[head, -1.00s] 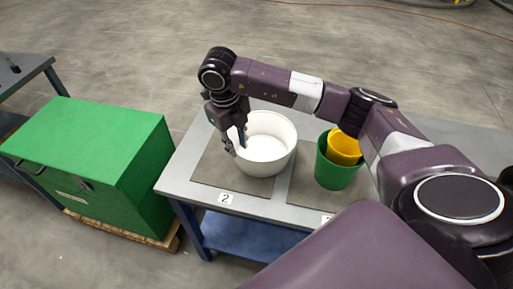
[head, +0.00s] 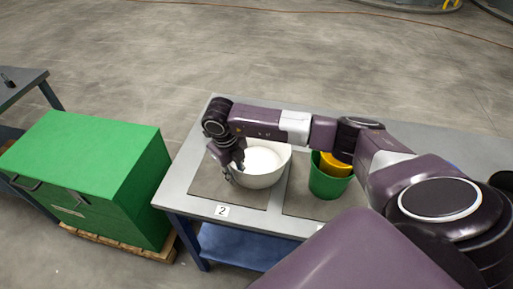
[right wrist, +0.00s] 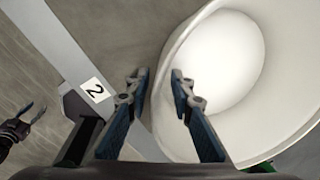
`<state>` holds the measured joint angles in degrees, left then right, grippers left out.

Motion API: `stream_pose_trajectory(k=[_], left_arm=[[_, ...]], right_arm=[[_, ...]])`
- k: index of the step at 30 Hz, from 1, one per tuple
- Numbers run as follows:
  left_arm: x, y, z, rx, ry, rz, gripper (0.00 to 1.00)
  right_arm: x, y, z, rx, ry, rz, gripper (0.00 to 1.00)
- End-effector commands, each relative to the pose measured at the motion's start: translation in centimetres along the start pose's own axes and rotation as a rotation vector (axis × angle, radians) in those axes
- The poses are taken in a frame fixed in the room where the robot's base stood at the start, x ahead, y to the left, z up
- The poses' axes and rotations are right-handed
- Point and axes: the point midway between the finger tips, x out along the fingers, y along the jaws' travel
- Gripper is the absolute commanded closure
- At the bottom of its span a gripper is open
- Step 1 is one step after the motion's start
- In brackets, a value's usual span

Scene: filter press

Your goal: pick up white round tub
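The white round tub (head: 266,163) stands upright on the grey mat marked 2 on the table. My right gripper (head: 235,178) points down at the tub's left rim, partly hiding it. In the right wrist view, the tub (right wrist: 225,60) fills the right side. There the right gripper (right wrist: 158,78) is open, its blue-padded fingers apart, one outside the tub wall and one over the inside. I cannot tell whether either finger touches the wall. My left gripper (right wrist: 36,110) shows at the left edge of the right wrist view, its fingers apart; it is outside the head view.
A green bucket (head: 326,185) with a yellow one (head: 336,165) in it stands right of the tub, under my right arm. A green chest (head: 85,165) on a pallet stands left of the table (head: 190,205). A floor gap separates them.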

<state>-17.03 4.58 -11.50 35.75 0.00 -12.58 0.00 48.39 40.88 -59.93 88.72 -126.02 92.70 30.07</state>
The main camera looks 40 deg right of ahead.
Motion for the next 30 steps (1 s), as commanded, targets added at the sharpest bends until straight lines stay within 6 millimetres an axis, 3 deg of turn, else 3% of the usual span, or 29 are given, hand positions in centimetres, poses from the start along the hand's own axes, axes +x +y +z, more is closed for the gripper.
stream_pose_trajectory(k=[5,23,30], left_arm=[[0.0,0.0,0.1,0.0,-0.002,0.0,0.6],[0.1,0.0,0.6,0.0,-0.009,0.0,0.6],[0.7,0.0,0.6,-0.001,-0.009,0.0,0.6]], right_arm=[[0.0,0.0,0.0,0.0,0.0,0.0,1.0],[-0.2,0.1,0.0,-0.001,-0.001,0.004,1.0],[-2.4,-0.2,0.1,0.0,-0.005,0.002,1.0]])
